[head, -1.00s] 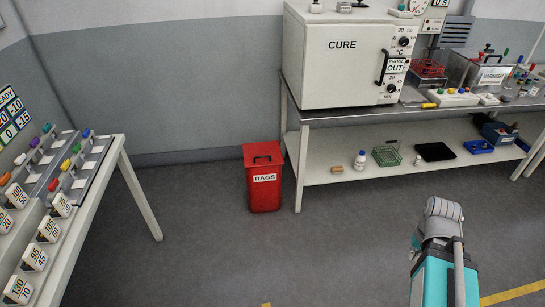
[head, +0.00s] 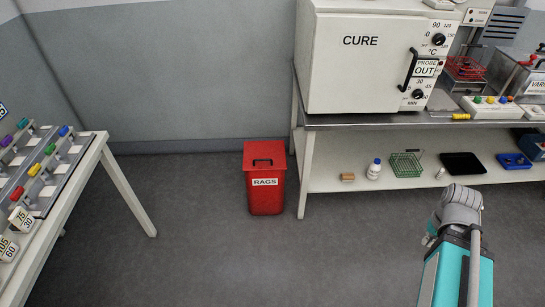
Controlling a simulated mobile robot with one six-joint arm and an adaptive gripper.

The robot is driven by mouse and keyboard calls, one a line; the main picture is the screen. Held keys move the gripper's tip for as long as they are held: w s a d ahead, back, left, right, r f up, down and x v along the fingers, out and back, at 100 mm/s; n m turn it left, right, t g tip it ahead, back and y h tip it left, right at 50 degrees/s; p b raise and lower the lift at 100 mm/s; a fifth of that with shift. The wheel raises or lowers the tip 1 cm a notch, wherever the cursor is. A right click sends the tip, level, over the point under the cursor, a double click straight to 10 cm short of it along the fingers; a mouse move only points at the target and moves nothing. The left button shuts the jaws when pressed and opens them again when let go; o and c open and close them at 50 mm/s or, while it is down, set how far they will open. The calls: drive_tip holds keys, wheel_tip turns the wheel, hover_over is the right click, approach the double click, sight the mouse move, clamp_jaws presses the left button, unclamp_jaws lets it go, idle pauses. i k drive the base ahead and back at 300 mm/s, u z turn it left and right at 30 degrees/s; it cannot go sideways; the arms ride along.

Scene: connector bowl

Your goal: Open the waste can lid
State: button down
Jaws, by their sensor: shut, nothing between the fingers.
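The waste can (head: 266,195) is a red bin with a white RAGS label, standing upright on the floor near the wall. My arm shows at the lower right of the head view, well apart from the can. My gripper's fingers do not show in this view.
A bench (head: 303,150) with a lower shelf stands just right of the can, carrying a large white CURE oven (head: 360,75). A sloped rack table (head: 100,150) stands at the left. The grey floor (head: 240,265) before the can is clear.

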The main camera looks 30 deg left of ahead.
sight(258, 155)
drive_tip(key=i, duration=0.9)
drive_tip(key=u, duration=1.1)
